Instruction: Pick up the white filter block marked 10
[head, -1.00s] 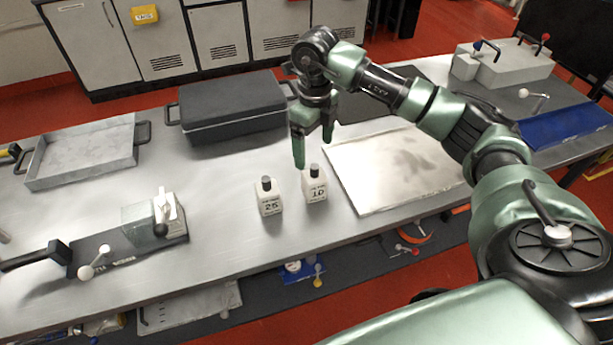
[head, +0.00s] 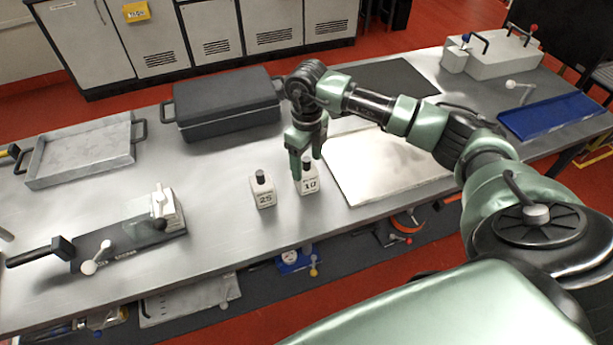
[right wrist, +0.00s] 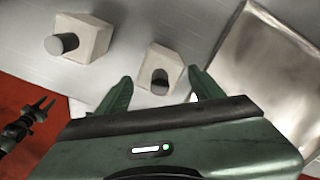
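The white filter block marked 10 (head: 309,187) stands upright on the grey table, with a dark knob on top. In the right wrist view the block (right wrist: 160,66) with its dark knob lies between and just beyond the fingertips. My right gripper (head: 306,165) is open, pointing down over this block; its fingers (right wrist: 162,88) stand apart on either side, and I cannot tell if they touch it. A similar white block marked 25 (head: 263,192) stands just to the left; it also shows in the right wrist view (right wrist: 84,38). My left gripper is not in view.
A pale, stained flat plate (head: 385,168) lies right of the blocks. A dark lidded case (head: 228,103) and a grey metal tray (head: 82,152) stand further back. A dark fixture with a lever (head: 128,243) is at left. Table is clear in front of the blocks.

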